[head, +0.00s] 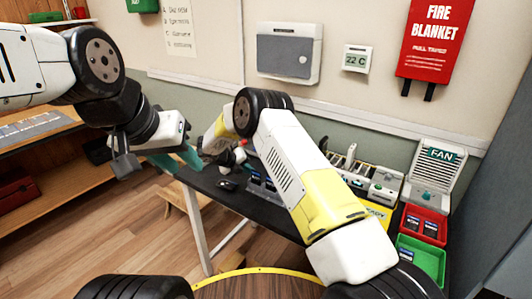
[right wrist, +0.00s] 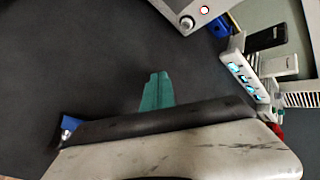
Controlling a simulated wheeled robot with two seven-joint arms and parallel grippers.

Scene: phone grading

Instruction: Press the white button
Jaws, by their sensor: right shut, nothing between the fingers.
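In the right wrist view, a pale round button (right wrist: 187,23) sits on the edge of a grey device at the top, with a small red light (right wrist: 204,10) beside it. I cannot tell for sure that it is the white button. My right gripper (right wrist: 158,76) shows its teal fingertips together and empty over the dark tabletop, below and left of that button and apart from it. In the head view, my right arm hides much of this area. My left gripper (head: 190,158) has teal fingers near the table's left edge; their opening is unclear.
The black table (head: 215,183) carries a dark mouse-like object (head: 228,185). At right are a phone rack (right wrist: 252,80), a red tray (head: 423,225), a green tray (head: 420,257) and a fan (head: 436,172). Bare dark tabletop lies left of the device in the wrist view.

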